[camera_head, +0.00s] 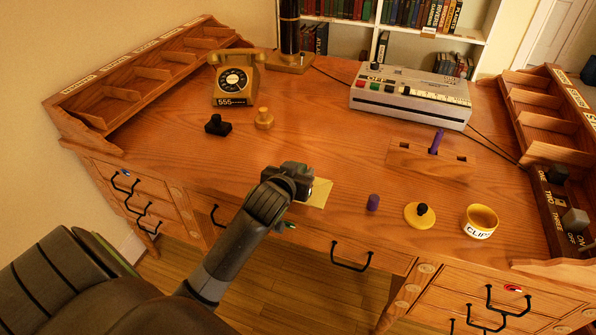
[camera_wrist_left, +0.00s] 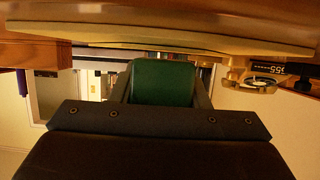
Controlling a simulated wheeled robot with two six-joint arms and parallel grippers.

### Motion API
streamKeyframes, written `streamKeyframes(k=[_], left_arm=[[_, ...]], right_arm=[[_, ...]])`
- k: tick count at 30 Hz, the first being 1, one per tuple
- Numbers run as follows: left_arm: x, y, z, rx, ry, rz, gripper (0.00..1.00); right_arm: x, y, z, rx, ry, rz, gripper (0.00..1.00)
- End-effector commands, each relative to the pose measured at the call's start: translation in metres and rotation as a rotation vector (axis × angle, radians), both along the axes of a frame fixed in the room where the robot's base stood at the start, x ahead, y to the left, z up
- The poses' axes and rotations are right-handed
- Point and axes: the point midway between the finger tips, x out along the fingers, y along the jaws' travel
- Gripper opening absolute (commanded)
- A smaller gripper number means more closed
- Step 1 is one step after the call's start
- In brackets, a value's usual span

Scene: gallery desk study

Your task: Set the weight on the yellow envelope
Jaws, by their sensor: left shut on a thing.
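The yellow envelope (camera_head: 321,193) lies near the front edge of the desk, partly hidden by my left gripper (camera_head: 298,177). The gripper is directly over or beside its left part. In the left wrist view, a dark green block (camera_wrist_left: 162,82) sits between the two fingers, and the gripper is shut on it. I cannot tell whether this block is the weight, or whether it touches the envelope. In the head view the held thing is mostly hidden by the gripper. My right gripper is not in view.
A purple cylinder (camera_head: 373,203), a yellow disc with black knob (camera_head: 418,217) and a clips cup (camera_head: 480,222) stand right. A black knobbed piece (camera_head: 217,126), a yellow one (camera_head: 264,119) and a telephone (camera_head: 237,80) stand left. A wooden block (camera_head: 430,163) holds a purple stick. The desk centre is clear.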

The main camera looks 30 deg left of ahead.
Motion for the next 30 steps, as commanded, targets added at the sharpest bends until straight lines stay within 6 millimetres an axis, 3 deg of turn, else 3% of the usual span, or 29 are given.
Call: streamKeyframes(k=[6, 7, 12, 20, 24, 30], left_arm=[[0.000, 0.000, -0.006, -0.001, -0.001, 0.000, 0.09], [0.000, 0.000, -0.008, -0.001, 0.001, 0.000, 0.43], [0.000, 0.000, -0.007, 0.000, 0.001, 0.000, 0.64], [0.000, 0.000, -0.006, 0.000, 0.000, 0.000, 0.64], [0.000, 0.000, 0.003, 0.000, -0.002, 0.000, 0.64], [-0.030, -0.007, 0.014, -0.003, 0.001, 0.001, 0.64]], right_arm=[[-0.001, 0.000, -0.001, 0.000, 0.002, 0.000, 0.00], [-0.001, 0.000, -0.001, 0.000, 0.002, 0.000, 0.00], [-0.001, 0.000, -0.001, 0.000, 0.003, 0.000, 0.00], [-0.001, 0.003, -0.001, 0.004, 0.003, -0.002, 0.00], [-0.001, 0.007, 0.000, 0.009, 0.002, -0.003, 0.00], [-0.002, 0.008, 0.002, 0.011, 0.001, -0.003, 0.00]])
